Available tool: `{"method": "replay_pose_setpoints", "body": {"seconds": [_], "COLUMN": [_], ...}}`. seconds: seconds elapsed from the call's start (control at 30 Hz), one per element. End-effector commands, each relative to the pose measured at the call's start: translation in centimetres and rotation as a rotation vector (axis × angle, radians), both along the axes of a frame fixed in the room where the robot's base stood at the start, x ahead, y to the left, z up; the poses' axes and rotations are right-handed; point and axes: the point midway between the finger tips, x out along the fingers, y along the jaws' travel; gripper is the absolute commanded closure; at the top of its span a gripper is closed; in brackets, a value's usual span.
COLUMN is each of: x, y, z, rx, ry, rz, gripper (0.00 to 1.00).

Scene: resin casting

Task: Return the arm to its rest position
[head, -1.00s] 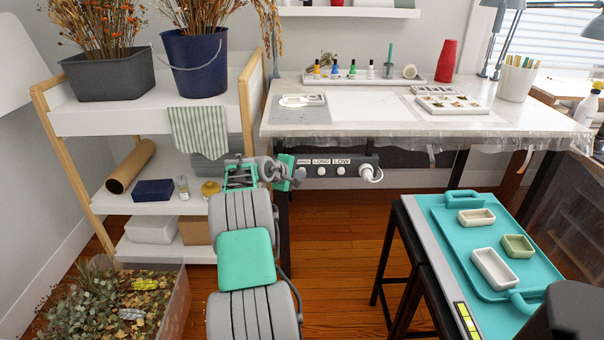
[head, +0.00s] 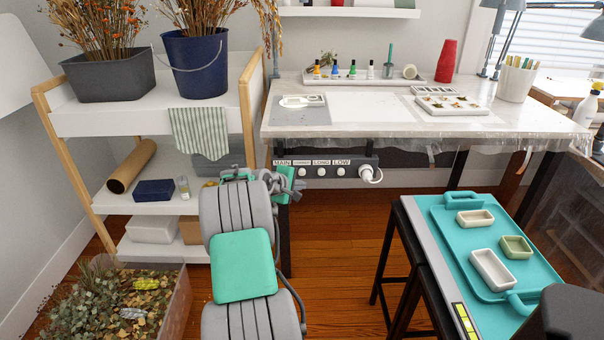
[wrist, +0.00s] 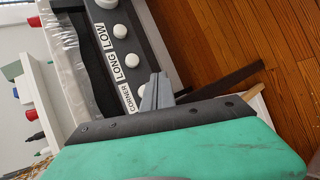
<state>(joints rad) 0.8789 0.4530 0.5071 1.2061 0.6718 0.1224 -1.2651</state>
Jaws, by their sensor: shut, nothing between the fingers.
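My arm rises from the bottom of the head view, and its end with my gripper (head: 288,188) is in front of the gap between the shelf unit and the workbench. In the wrist view my gripper (wrist: 155,92) shows as grey fingers close together beyond the green and black wrist housing. Nothing shows between the fingers. In that view they overlap the switch strip (wrist: 112,45), but whether they touch it cannot be told. In the head view the fingers are small and partly hidden by my arm links.
The switch strip (head: 325,168) with a plugged-in white plug hangs under the workbench (head: 350,128). The shelf unit (head: 90,122) stands left, a planter box (head: 178,308) low at left. A teal tray (head: 455,230) with small molds lies on a stand at right. Floor between is clear.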

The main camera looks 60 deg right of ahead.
Motion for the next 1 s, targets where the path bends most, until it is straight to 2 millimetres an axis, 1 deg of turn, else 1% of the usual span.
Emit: {"method": "replay_pose_setpoints", "body": {"seconds": [0.03,0.13,0.47,0.57,0.63,0.67,0.7,0.77,0.8,0.87,0.9,0.97,1.0], "x": [-0.2,-0.5,-0.5,0.4,2.3,3.5,5.3,8.1,9.8,11.8,12.9,14.2,14.6], "y": [0.5,1.1,1.1,1.8,3.6,4.8,6.8,10.7,13.5,18.1,21.3,26.1,29.5], "z": [0.2,0.1,0.0,0.9,2.6,3.6,5.0,7.3,8.8,10.8,12.1,14.0,15.2], "rx": [0.0,0.0,0.0,0.007,0.028,0.043,0.07,0.124,0.167,0.236,0.283,0.358,0.41], "ry": [-0.001,0.0,-0.001,-0.02,-0.065,-0.093,-0.136,-0.208,-0.254,-0.318,-0.355,-0.402,-0.428], "rz": [0.001,0.0,0.001,0.009,0.027,0.038,0.056,0.082,0.099,0.121,0.134,0.152,0.162], "gripper": [1.0,1.0,1.0,1.0,1.0,1.0,1.0,1.0,1.0,1.0,1.0,1.0,1.0]}}
